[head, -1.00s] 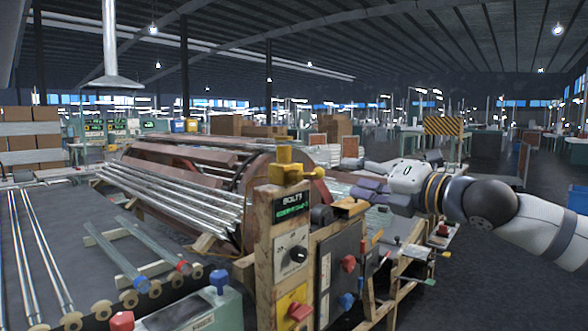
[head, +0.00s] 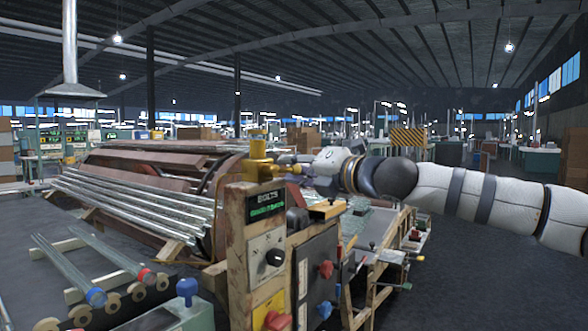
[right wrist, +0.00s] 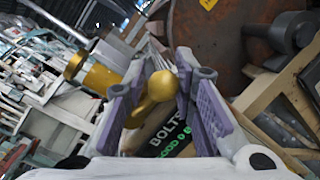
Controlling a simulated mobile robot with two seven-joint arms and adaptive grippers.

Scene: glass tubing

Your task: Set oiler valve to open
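The oiler valve is a yellow-gold fitting (head: 259,150) on top of the wooden post marked BOLTS. In the right wrist view its gold cylindrical body (right wrist: 97,76) lies at the left, and a lever with a round gold knob (right wrist: 160,86) reaches between my fingers. My right gripper (head: 296,170) is at the right side of the valve. In the right wrist view my right gripper (right wrist: 157,98) is open, with its two purple-grey fingers apart on either side of the knob. Whether a finger touches the knob I cannot tell. My left gripper is not in view.
The wooden post (head: 238,215) carries a green-lit BOLTS display (head: 266,204) and a black dial (head: 275,257). A large rusty drum (head: 214,190) with glass tubes (head: 140,213) stands behind it. Open dark floor (head: 480,260) lies to the right.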

